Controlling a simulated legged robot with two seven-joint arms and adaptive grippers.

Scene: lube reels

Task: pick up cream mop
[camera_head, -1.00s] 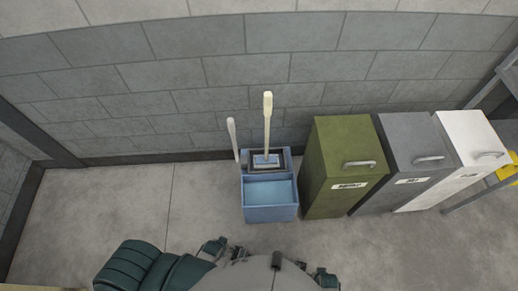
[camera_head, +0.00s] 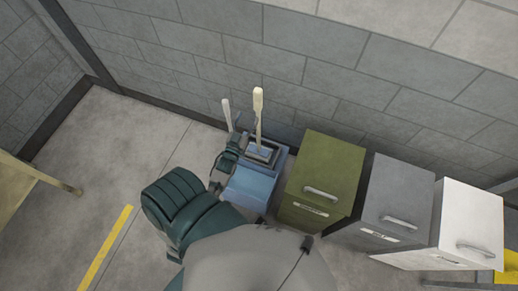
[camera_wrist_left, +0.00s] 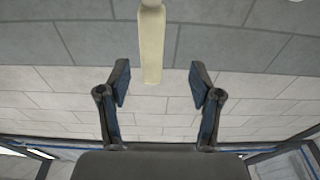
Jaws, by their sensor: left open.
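The cream mop (camera_head: 258,115) stands upright in a blue mop bucket (camera_head: 250,188) against the wall. Its pale handle also shows in the left wrist view (camera_wrist_left: 152,45), at the top centre, with its end between and beyond my spread fingers. My left gripper (camera_wrist_left: 160,82) is open and empty, with a clear gap between its two fingers. In the head view my left gripper (camera_head: 226,160) is at the left side of the bucket, left of the mop handle. The mop's lower end is hidden in the bucket. My right gripper is not clearly in view.
A second, whitish handle (camera_head: 227,115) stands just left of the mop, close to my left gripper. A green bin (camera_head: 322,180), a grey bin (camera_head: 388,200) and a white bin (camera_head: 465,225) stand to the right. Open floor (camera_head: 110,150) lies left.

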